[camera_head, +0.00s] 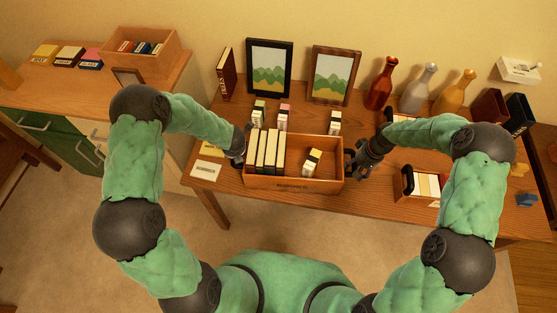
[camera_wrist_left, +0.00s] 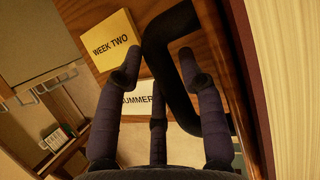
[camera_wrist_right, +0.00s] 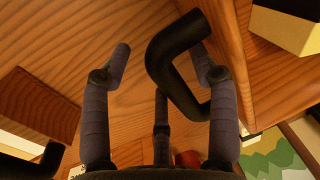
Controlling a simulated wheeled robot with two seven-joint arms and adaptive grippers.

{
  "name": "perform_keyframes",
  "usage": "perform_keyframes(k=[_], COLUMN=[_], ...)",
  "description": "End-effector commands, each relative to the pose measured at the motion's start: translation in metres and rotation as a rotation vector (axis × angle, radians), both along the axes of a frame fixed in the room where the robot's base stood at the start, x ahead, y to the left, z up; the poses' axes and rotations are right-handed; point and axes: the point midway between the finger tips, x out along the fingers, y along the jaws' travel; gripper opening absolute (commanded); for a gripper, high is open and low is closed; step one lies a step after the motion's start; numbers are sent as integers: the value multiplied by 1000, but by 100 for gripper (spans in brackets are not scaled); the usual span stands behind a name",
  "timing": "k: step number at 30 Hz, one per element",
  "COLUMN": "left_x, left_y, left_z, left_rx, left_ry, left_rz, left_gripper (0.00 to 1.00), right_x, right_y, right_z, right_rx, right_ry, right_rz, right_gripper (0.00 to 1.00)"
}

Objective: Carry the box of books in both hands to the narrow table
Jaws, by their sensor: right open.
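The box of books (camera_head: 318,186) is an open wooden box on the desk, with several cream books upright in it and one apart at the right. My left gripper (camera_head: 238,152) is at its left end; in the left wrist view the open fingers (camera_wrist_left: 158,66) stand on both sides of a black handle (camera_wrist_left: 156,62). My right gripper (camera_head: 362,158) is at its right end, open; in the right wrist view its fingers (camera_wrist_right: 162,58) stand around the other black handle (camera_wrist_right: 160,55). I cannot tell which furniture is the narrow table.
The desk (camera_head: 375,195) carries two framed pictures (camera_head: 269,68), three bottles (camera_head: 412,92), small books behind the box and a small card box (camera_head: 425,186) at right. A cabinet (camera_head: 50,98) at left bears another book box (camera_head: 162,66). Carpet (camera_head: 150,215) is open in front.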

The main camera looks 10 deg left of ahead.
Motion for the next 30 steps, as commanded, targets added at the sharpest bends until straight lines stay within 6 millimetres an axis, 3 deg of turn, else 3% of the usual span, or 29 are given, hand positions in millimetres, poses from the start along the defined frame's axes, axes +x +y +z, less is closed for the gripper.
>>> perform_keyframes(k=[12, 16, 18, 19, 30], left_x=[2, 2, 2, 2, 3], left_y=[1, 1, 1, 1, 1], left_z=[-5, -5, -5, -5, -3], left_rx=[0, 0, -1, -1, 1], left_ry=[0, 0, 0, 0, -4], left_rz=[0, 0, 0, -1, 0], left_gripper=[39, 2, 0, 0, 0], right_x=[0, 0, 0, 0, 2], right_y=[1, 1, 1, 1, 0], right_z=[-5, -5, -5, -5, -3], right_rx=[0, 0, 0, 0, 0], right_ry=[-1, -1, -1, -1, -5], right_rz=[0, 1, 1, 1, 1], right_gripper=[60, 24, 4, 0, 0])
